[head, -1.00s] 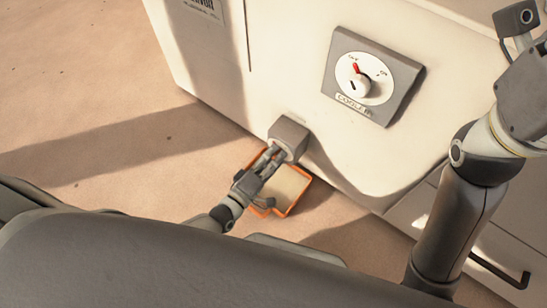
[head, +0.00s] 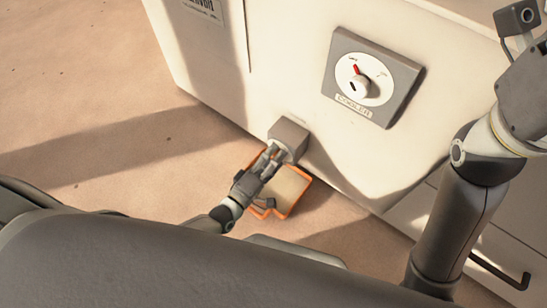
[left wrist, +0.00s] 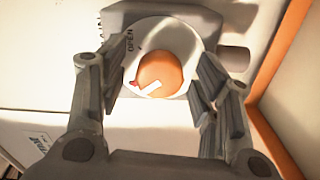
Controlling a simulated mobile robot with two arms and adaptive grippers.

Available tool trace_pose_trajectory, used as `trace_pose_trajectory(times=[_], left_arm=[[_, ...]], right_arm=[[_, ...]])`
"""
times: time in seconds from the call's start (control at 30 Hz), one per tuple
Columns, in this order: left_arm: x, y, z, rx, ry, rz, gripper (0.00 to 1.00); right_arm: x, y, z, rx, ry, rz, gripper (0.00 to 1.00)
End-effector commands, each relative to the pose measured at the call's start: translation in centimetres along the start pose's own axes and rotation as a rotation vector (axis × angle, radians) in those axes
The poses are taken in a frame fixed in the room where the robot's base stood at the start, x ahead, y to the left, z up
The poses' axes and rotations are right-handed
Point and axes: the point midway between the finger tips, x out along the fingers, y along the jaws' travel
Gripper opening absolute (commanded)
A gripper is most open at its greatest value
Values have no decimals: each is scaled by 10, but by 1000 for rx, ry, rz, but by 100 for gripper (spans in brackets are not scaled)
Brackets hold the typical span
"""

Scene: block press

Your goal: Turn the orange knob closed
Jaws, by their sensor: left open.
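The orange knob (left wrist: 160,73) sits on a round white dial (left wrist: 178,45) and carries a white bar with a red tip. The bar points to the lower left of the dial, and the word OPEN is printed at the dial's upper left. My left gripper (left wrist: 160,88) is open, with one finger on each side of the knob; I cannot tell whether they touch it. In the head view my left gripper (head: 268,160) is at the grey box (head: 289,136) low on the white machine, and the knob is hidden there.
A cooler dial (head: 362,80) with a red pointer is on the machine's front (head: 300,60), up and right of the grey box. An orange-rimmed tray (head: 292,190) lies beneath my left gripper. A dark handle (head: 500,272) is at the lower right. Floor on the left is clear.

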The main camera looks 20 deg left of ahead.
Motion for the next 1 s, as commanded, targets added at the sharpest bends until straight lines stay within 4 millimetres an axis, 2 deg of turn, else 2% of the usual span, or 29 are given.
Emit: trace_pose_trajectory(times=[0.27,0.5,0.57,0.7,0.77,0.83,0.87,0.9,1.0], left_arm=[[0,13,-2,-2,1,0,58],[0,53,-9,-1,5,11,58],[1,64,-11,1,7,15,63],[3,86,-16,3,10,18,79],[4,93,-18,3,12,19,81],[4,99,-18,2,11,18,77],[4,101,-19,2,11,17,71],[3,102,-19,3,9,16,60],[2,102,-18,3,5,10,58]], right_arm=[[-1,0,1,0,-5,3,58],[0,0,1,0,-3,2,58],[0,0,1,0,-3,1,58],[1,0,1,0,-2,1,58],[1,0,0,0,-2,1,58],[1,0,1,0,-2,1,58],[0,0,1,0,-2,1,58],[0,0,1,0,-2,1,58],[0,0,1,0,-2,1,58]])
